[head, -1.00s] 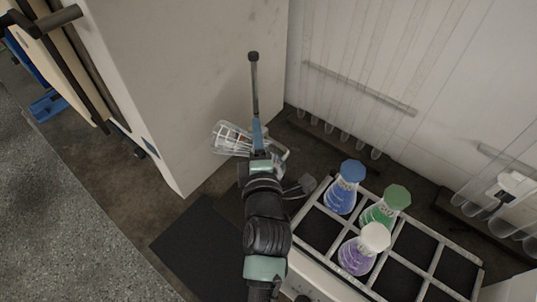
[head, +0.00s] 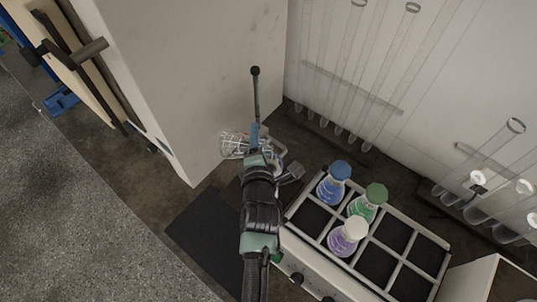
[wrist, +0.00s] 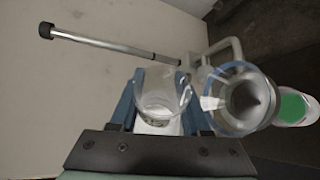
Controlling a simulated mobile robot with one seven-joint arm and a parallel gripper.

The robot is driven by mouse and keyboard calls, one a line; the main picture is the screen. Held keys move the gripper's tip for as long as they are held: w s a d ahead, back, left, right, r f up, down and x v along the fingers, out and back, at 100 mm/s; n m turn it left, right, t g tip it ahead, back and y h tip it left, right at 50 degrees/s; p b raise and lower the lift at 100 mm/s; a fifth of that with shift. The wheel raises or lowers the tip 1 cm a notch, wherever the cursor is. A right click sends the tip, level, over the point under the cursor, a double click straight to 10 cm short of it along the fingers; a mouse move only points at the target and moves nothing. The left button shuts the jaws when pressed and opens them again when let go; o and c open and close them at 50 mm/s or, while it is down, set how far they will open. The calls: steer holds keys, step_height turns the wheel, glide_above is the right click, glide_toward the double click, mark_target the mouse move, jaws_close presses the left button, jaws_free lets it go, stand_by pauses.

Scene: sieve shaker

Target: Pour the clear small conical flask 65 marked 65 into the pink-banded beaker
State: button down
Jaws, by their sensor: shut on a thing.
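My gripper (wrist: 158,98) is shut on a clear glass vessel (wrist: 163,92), which sits between its blue fingers in the wrist view. I take it for the clear small conical flask; its number is not readable. In the head view, clear graduated glassware (head: 234,145) shows tilted just left of my gripper (head: 262,148). A second clear round vessel with a bluish rim (wrist: 236,100) is right of the held one in the wrist view, with a grey cone shape inside. I cannot make out a pink band on anything.
A compartment tray (head: 310,262) at lower right holds blue-capped (head: 334,184), green-capped (head: 367,203) and white-capped (head: 347,237) flasks; several compartments are empty. Long glass tubes (head: 345,90) hang on the back wall. A pale cabinet (head: 200,80) stands behind. A rod (head: 256,95) rises beyond my gripper.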

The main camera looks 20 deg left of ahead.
mark_target(242, 140)
steer(key=a+n+h, duration=0.1)
steer(key=n+h, duration=0.1)
steer(key=a+f+n+g+h+p, duration=0.1)
steer(key=n, duration=0.1)
steer(key=a+f+n+h+p, duration=0.1)
steer(key=n+h, duration=0.1)
steer(key=shift+w+n+g+h, duration=0.2)
steer(key=shift+n+g+h, duration=0.1)
steer(key=shift+n+g, duration=0.1)
steer(key=shift+a+f+n+h, duration=0.25)
steer(key=shift+a+n+h, duration=0.45)
steer(key=shift+n+h, duration=0.25)
